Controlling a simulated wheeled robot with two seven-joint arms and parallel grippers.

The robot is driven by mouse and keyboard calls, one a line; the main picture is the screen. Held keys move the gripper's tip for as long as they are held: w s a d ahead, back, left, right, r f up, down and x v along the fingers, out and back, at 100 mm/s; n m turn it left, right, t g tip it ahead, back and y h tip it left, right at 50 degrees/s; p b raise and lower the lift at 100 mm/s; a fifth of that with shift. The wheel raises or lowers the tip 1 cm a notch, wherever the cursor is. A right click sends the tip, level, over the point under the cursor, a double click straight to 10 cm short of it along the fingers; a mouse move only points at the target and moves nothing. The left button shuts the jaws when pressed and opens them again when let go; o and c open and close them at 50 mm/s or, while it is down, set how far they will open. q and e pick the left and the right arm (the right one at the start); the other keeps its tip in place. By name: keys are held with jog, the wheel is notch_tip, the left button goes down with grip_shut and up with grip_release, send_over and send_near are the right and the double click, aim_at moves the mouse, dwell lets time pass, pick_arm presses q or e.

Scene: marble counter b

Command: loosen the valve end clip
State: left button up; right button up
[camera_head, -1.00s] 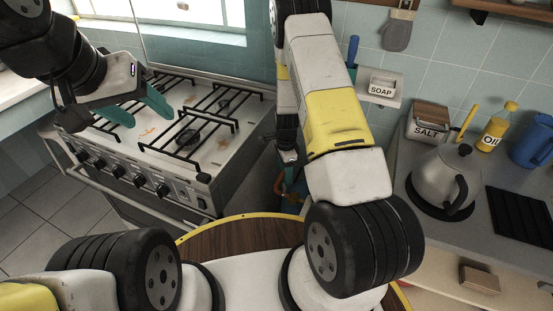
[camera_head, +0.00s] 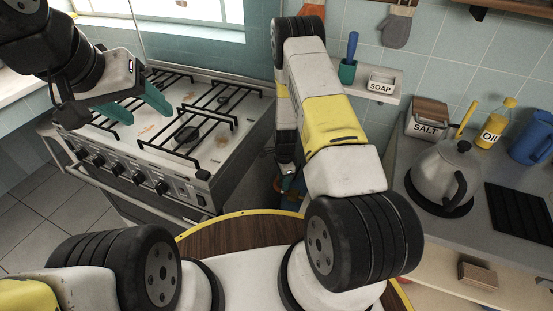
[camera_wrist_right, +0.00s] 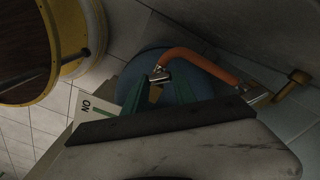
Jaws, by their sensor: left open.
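In the right wrist view an orange hose (camera_wrist_right: 200,62) arches across a blue rounded body (camera_wrist_right: 150,62). A small silver metal clip or fitting (camera_wrist_right: 160,77) sits at the hose's left end. Another silver piece (camera_wrist_right: 256,95) is at its right end, beside a brass fitting (camera_wrist_right: 292,84). Which end carries the valve is not clear. My right gripper (camera_wrist_right: 160,88) has its green fingers apart, on either side of the left end fitting; contact cannot be told. In the head view my right forearm mostly hides it. My left gripper (camera_head: 139,108) is open and empty above the stove.
The stove (camera_head: 185,135) stands left, with the counter (camera_head: 425,215) right, holding a kettle (camera_head: 445,175), salt box (camera_head: 425,122) and oil bottle (camera_head: 495,125). A white "ON" label (camera_wrist_right: 92,112) and a round wooden-topped piece with yellow rim (camera_wrist_right: 75,62) show in the right wrist view.

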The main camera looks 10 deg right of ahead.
grip_shut()
jog(key=shift+n, duration=0.3)
